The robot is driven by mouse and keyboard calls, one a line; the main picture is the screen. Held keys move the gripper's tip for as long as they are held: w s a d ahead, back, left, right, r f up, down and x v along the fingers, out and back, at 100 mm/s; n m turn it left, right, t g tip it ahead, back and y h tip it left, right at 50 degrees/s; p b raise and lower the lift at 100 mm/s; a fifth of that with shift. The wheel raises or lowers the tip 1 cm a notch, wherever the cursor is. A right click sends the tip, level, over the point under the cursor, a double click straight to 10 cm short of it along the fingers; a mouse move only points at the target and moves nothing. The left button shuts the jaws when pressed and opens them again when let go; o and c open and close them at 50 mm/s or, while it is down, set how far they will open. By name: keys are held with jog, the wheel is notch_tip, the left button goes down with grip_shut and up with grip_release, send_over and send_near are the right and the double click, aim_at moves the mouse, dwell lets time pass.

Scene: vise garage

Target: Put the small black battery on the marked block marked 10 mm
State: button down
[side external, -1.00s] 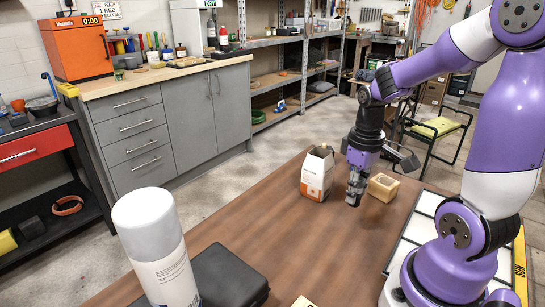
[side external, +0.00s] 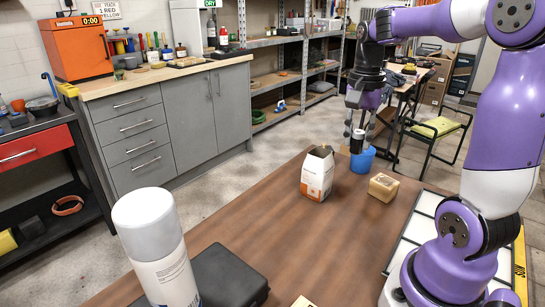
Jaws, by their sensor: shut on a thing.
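My gripper (side external: 356,126) is raised above the far right part of the brown table, pointing down. It is shut on the small black battery (side external: 357,143), a short dark cylinder with a lighter band at its top, held upright. The battery appears in front of or just above a blue cup (side external: 362,160); the exact gap cannot be told. A tan block (side external: 383,187) lies on the table to the right of the cup. Another pale block (side external: 303,302) is cut off at the bottom edge. No 10 mm marking is legible on either.
A white and orange carton (side external: 317,176) stands left of the cup. A large white spray can (side external: 155,245) and a black case (side external: 226,277) occupy the near left of the table (side external: 265,225). The table's middle is clear.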

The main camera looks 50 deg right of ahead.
jog(key=shift+m, duration=0.3)
jog(key=s+d+f, duration=0.1)
jog(key=d+f, duration=0.1)
jog(key=d, duration=0.1)
jog(key=s+d+f, duration=0.2)
jog(key=d, duration=0.2)
jog(key=s+d+f, duration=0.2)
jog(key=d, duration=0.1)
jog(key=shift+s+d+f, duration=0.1)
jog(key=shift+d+f, duration=0.15)
jog(key=shift+d, duration=0.05)
jog(key=shift+d+f, duration=0.15)
jog(key=shift+f, duration=1.95)
jog(key=shift+f, duration=0.1)
jog(key=c, duration=0.7)
grip_release()
jog(key=shift+o, duration=0.2)
